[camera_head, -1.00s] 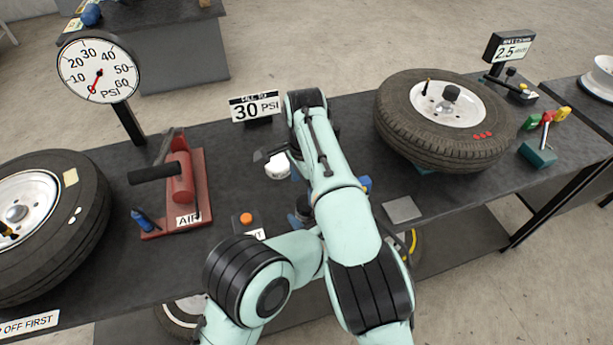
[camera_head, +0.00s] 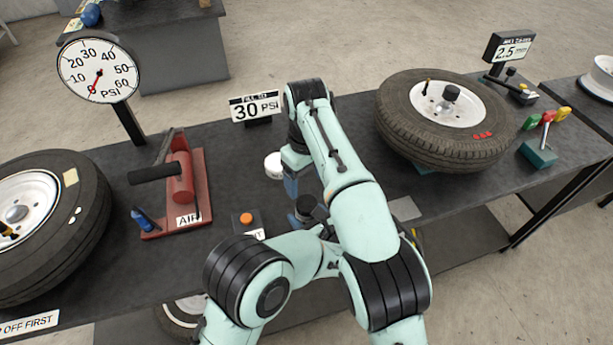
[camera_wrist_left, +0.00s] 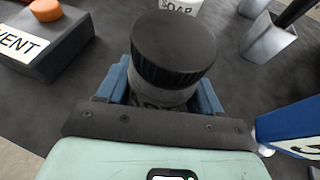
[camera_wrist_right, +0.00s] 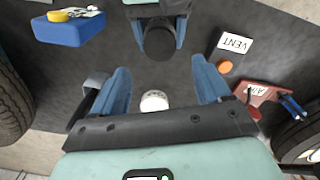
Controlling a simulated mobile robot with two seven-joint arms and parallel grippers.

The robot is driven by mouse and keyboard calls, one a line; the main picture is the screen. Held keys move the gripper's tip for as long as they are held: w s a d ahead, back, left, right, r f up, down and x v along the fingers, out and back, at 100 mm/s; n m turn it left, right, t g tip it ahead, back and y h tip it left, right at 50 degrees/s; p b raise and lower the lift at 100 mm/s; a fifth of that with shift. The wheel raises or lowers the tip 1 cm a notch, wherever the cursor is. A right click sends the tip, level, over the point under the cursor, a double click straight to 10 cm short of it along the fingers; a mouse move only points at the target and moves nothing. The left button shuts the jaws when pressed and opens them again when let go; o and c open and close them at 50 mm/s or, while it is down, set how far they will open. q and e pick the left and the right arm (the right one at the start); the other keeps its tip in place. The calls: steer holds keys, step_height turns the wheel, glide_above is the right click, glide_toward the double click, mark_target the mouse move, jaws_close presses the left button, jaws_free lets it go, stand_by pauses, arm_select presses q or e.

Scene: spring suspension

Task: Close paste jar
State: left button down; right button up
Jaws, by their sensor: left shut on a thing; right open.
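The paste jar (camera_wrist_left: 160,97) is upright in my left gripper (camera_wrist_left: 163,98), with blue fingers on both sides of it. Its black lid (camera_wrist_left: 174,46) sits on top; I cannot tell how tight it is. The lid also shows in the head view (camera_head: 306,204) and the right wrist view (camera_wrist_right: 160,42). My right gripper (camera_wrist_right: 163,92) is open and empty, a little behind the jar; its blue fingers (camera_head: 291,186) point down in the head view. A white soap cup (camera_wrist_right: 154,100) appears between those fingers, lower down on the bench, not gripped.
An orange vent button (camera_head: 246,218) and a red air pump (camera_head: 181,178) stand left of the jar. A blue box (camera_wrist_right: 72,28) with a yellow piece on top lies on the jar's other side. A tyre (camera_head: 445,118) is at the right. The 30 PSI sign (camera_head: 255,107) stands behind.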

mark_target(307, 203)
steer(key=shift+f, duration=0.1)
steer(key=shift+f, duration=3.95)
steer(key=shift+c, duration=0.2)
steer(key=c, duration=1)
steer(key=shift+m, duration=0.8)
steer(key=shift+c, duration=0.2)
steer(key=o, duration=1.2)
steer(key=shift+o, duration=0.2)
steer(key=shift+r, duration=0.1)
step_height(307, 203, up, 12)
